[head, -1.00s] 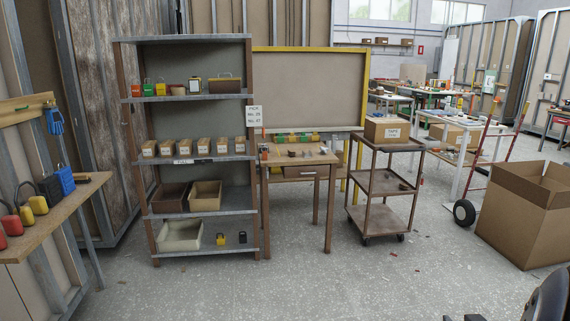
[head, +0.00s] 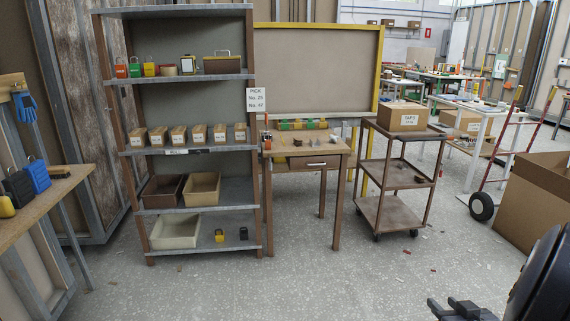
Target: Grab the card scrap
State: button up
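I cannot single out the card scrap with certainty. Several tiny reddish and tan scraps lie on the grey floor, among them a reddish scrap (head: 433,269) and another scrap (head: 407,251) near the cart, and a tan scrap (head: 180,267) in front of the shelf. They are too small to tell if any is card. My gripper (head: 446,304) is partly in view at the bottom right edge, above the floor and well apart from the scraps. Its dark finger parts show, but its opening is unclear and the rest is cut off.
A shelf rack (head: 200,211) with boxes, bins and padlocks stands at left. A small wooden table (head: 308,163), a brown cart (head: 385,216) and a large open cardboard box (head: 535,205) stand to its right. A workbench (head: 55,200) is at far left. The floor ahead is mostly clear.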

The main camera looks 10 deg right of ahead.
aim_at(297, 141)
jog(key=i, duration=1.7)
jog(key=i+l+u, duration=0.1)
jog(key=i, duration=1.6)
jog(key=i+l+u, duration=0.15)
jog(key=i+u, duration=0.2)
jog(key=i, duration=0.1)
